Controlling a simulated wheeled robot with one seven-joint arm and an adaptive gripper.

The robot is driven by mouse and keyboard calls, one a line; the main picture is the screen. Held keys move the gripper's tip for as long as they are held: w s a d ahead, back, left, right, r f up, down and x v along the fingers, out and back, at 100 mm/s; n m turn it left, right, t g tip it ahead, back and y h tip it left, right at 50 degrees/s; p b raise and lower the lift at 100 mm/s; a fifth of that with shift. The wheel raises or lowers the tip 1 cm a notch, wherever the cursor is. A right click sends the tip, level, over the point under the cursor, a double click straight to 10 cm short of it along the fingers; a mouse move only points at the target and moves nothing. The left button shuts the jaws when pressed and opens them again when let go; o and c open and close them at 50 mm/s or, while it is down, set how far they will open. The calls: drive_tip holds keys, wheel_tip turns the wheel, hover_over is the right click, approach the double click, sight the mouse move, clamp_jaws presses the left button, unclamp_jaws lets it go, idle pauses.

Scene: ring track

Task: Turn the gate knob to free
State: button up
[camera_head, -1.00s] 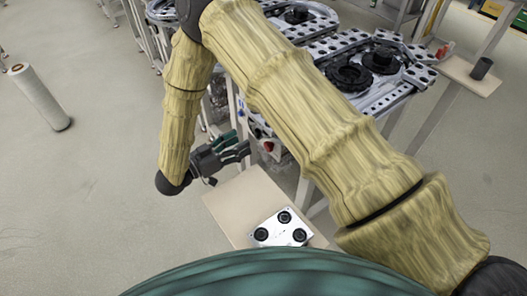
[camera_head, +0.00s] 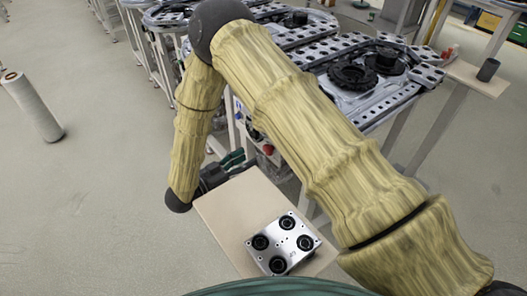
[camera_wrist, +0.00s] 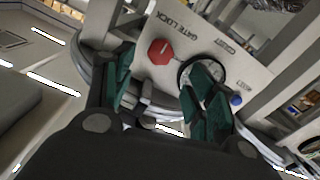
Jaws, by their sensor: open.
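In the wrist view a pale panel (camera_wrist: 215,48) carries a red knob (camera_wrist: 160,52) near the words GATE LOCK. A dark-rimmed round fitting (camera_wrist: 184,76) and a blue button (camera_wrist: 236,99) lie to its right. My gripper (camera_wrist: 164,68) is open, with one teal finger left of the red knob and the other in front of the round fitting. The fingers appear apart from the knob; contact is not visible. The knob's setting cannot be read.
A beige board (camera_head: 222,212) lies below the gripper, bearing a silver plate (camera_head: 263,262) with several black round parts. The ring track (camera_head: 322,48) with black wheels (camera_head: 352,76) stands behind my arm. A white roll (camera_head: 34,108) stands at left on open floor.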

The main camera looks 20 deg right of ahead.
sight(265, 151)
drive_tip(key=p+x, duration=0.1)
drive_tip(key=x, duration=0.6)
drive_tip(key=shift+w+d, duration=0.1)
drive_tip(key=shift+d, duration=0.15)
drive_tip(key=c, duration=1)
